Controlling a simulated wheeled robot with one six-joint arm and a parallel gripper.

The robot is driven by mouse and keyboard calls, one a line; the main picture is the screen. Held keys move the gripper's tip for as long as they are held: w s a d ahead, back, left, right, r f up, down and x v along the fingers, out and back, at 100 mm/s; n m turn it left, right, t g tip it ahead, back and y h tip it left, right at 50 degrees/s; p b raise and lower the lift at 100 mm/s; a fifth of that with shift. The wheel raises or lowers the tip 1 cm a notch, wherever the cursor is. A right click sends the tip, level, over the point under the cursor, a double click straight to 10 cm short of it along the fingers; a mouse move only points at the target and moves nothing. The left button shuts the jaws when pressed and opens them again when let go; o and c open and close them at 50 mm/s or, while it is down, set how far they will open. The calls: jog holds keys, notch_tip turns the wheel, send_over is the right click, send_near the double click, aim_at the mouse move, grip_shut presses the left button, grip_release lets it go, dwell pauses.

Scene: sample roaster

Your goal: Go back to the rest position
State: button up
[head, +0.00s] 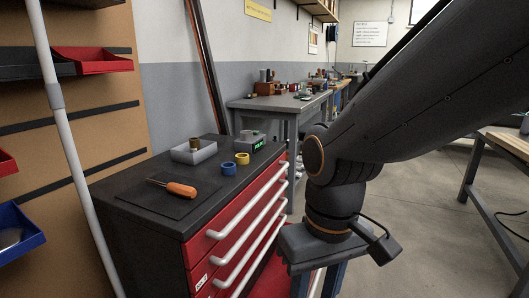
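My gripper (316,284) points down at the bottom middle, to the right of the red tool cabinet. Its two dark fingers stand apart with a gap between them, and their tips are cut off by the lower picture edge. I see nothing held between the visible parts of the fingers. My dark arm comes in from the upper right and bends down to the gripper.
The red cabinet (240,228) has a dark top with an orange-handled screwdriver (178,188), a grey block (194,152), a blue ring (229,169), a yellow ring (242,158) and a device with a green display (259,147). A workbench (280,103) stands behind.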

jog(key=d+r+m+p, duration=0.4)
jog(key=d+r+p, duration=0.7)
jog(key=p, duration=1)
jog(key=shift+d+r+h, duration=0.2)
jog(key=shift+r+h, duration=0.1)
jog(key=shift+r, duration=1.15)
jog(key=shift+s, duration=0.1)
